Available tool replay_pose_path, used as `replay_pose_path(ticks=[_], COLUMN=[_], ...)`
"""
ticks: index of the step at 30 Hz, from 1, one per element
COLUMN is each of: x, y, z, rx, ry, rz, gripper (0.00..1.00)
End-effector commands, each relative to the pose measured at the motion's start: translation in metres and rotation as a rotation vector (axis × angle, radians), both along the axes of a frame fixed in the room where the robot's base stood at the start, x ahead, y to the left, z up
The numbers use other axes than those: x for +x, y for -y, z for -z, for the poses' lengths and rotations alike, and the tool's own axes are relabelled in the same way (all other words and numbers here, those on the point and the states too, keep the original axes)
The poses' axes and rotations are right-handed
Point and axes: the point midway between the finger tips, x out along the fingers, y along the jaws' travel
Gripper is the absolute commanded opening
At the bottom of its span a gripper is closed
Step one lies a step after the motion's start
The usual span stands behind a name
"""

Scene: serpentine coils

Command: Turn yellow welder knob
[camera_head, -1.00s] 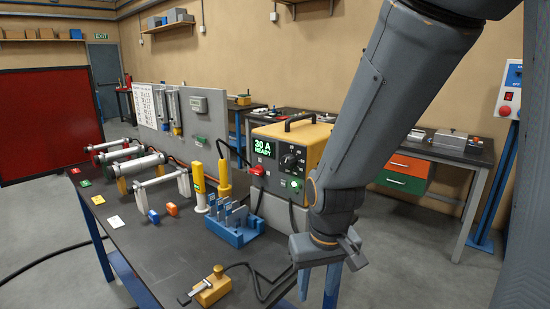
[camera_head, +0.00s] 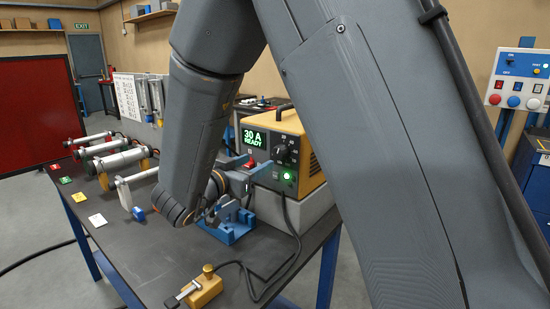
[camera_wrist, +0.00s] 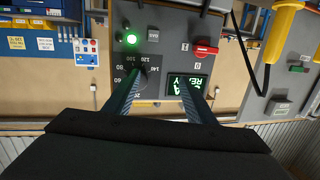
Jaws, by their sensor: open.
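The yellow welder (camera_head: 310,150) stands on a grey block at the bench's right end. Its dark front panel has a display (camera_head: 255,138) reading "30 A READY" and a lit green lamp (camera_head: 288,176). The black knob (camera_head: 281,154) sits right of the display, within a number scale. My gripper (camera_head: 246,172) is open in front of the panel, pointing at it from the left. In the wrist view, my two fingers (camera_wrist: 161,78) reach toward the panel. The knob (camera_wrist: 141,72) appears dark behind the left fingertip, partly hidden, and I cannot tell whether they touch.
A blue rack (camera_head: 230,232) stands below my gripper. A yellow clamp block (camera_head: 203,290) with a cable lies at the bench's front. A red switch (camera_wrist: 205,48) sits beside the display. My arm hides part of the bench.

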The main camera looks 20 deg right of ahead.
Motion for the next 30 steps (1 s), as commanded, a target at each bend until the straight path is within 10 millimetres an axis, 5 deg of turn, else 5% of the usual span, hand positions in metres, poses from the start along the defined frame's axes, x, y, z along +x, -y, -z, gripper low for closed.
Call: replay_pose_path(ticks=[9, 21, 30], x=[-0.033, 0.0, 0.01], y=[0.003, 0.049, 0.062], z=[-0.013, -0.014, -0.013], rx=[-0.109, -0.109, -0.108], ry=[0.029, 0.028, 0.029], rz=[0.184, 0.186, 0.184], gripper=[0.5, 0.5, 0.5])
